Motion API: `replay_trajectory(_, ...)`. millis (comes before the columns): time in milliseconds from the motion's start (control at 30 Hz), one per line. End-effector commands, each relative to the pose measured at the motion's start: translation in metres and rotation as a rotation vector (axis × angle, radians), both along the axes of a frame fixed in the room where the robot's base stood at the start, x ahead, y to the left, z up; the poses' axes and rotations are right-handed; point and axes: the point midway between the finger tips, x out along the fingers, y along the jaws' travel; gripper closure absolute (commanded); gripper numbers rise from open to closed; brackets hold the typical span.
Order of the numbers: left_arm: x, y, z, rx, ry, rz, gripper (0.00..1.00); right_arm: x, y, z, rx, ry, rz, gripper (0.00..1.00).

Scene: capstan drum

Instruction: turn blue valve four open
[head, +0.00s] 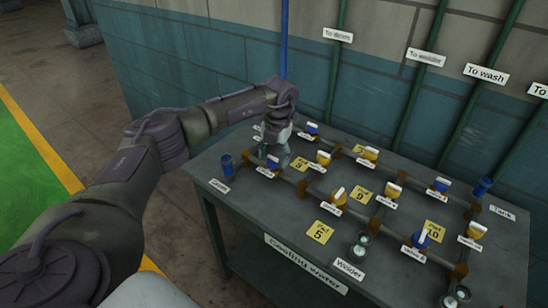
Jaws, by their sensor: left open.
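My left gripper (273,142) reaches in from the left and hangs low over the far left part of the grey table (225,196). It is open, with its fingers close to a blue valve (272,162); I cannot tell whether they touch. Another blue valve (312,127) stands just right of and behind the gripper. More blue valves stand at the right (441,185) and near the front right (421,240). Each has a pale handle. The small valve labels are too small to read, so I cannot tell which is number four. My right gripper is out of view.
Yellow valves (338,197) sit along the pipes among yellow number plates (321,231). A blue cylinder (227,165) stands at the table's left corner, another (482,187) at the right. Glass-topped fittings (361,243) stand near the front. A wall with vertical pipes (285,45) rises behind.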

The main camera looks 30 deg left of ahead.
Motion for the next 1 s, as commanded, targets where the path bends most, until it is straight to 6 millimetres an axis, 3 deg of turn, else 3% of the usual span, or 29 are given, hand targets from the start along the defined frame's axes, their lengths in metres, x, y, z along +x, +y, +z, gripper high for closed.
replay_trajectory(500, 0.002, -0.009, 0.098, -0.001, -0.002, 0.000, 0.33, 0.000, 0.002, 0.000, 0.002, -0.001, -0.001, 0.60)
replay_trajectory(700, 0.002, -0.010, 0.112, 0.000, 0.000, -0.001, 0.33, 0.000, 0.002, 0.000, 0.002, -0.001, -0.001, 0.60)
replay_trajectory(1000, 0.002, -0.010, 0.113, 0.000, 0.000, -0.001, 0.33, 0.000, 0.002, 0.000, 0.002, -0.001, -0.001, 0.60)
